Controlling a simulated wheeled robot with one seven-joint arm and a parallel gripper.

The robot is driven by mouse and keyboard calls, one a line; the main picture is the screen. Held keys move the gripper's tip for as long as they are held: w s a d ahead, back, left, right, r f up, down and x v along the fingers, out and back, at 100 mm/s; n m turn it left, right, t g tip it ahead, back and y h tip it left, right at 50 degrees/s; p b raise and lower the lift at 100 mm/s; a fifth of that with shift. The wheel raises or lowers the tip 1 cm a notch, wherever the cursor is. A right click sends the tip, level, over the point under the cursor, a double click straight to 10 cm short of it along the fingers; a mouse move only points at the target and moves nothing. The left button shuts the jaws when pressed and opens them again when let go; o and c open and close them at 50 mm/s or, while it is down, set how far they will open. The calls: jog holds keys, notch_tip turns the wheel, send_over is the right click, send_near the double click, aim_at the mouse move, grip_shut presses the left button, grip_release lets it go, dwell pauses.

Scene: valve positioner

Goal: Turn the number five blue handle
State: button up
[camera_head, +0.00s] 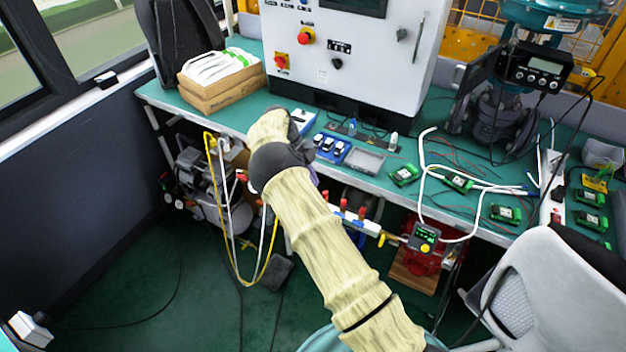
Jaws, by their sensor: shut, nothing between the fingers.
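My arm, in a cream cover, reaches up from the bottom of the head view to the front edge of the green bench (455,200). My gripper cannot be made out; the wrist and the dark joint cover that area. Below the bench edge runs a white pipe row (352,222) with small red handles (343,205) standing up from it. Another red handle (241,177) shows left of my arm. A yellow fitting (384,238) is at the row's right end. My arm hides the middle of the row.
A grey control cabinet (385,60) stands on the bench, with cardboard boxes (220,80) to its left. Green circuit boards (404,175) and cables lie at right. A compressor (200,185) sits below the bench. A white chair (560,285) blocks the lower right. Floor at lower left is mostly clear.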

jog(key=o, duration=0.3)
jog(key=shift+s+f, duration=0.1)
jog(key=shift+s, duration=0.05)
jog(key=o, duration=0.6)
jog(key=s+d+f+n+h, duration=0.1)
jog(key=s+n, duration=0.1)
jog(key=s+f+n+g+h+b, duration=0.1)
jog(key=s+n+h, duration=0.1)
jog(key=s+d+f+n+h, duration=0.1)
jog(key=s+n, duration=0.1)
jog(key=shift+s+d+f+h+b, duration=0.3)
jog(key=shift+s+d+f+b, duration=0.05)
jog(key=shift+s+f, duration=0.05)
jog(key=shift+c, duration=0.2)
jog(key=s+d+f+n+t+h+b, duration=0.25)
jog(key=s+n+h, duration=0.45)
jog(key=n, duration=0.7)
jog(key=s+a+f+n+t+y+b, duration=0.1)
jog(key=n+t, duration=0.7)
jog(key=n, duration=0.8)
jog(key=s+a+f+n+t+y+b, duration=0.2)
jog(key=s+a+f+n+t+y, duration=0.2)
jog(key=n+t, duration=0.5)
jog(key=a+n+y, duration=0.1)
jog(key=a+n, duration=0.1)
jog(key=n, duration=0.6)
jog(key=shift+s+f, duration=0.3)
jog(key=shift+f, duration=0.1)
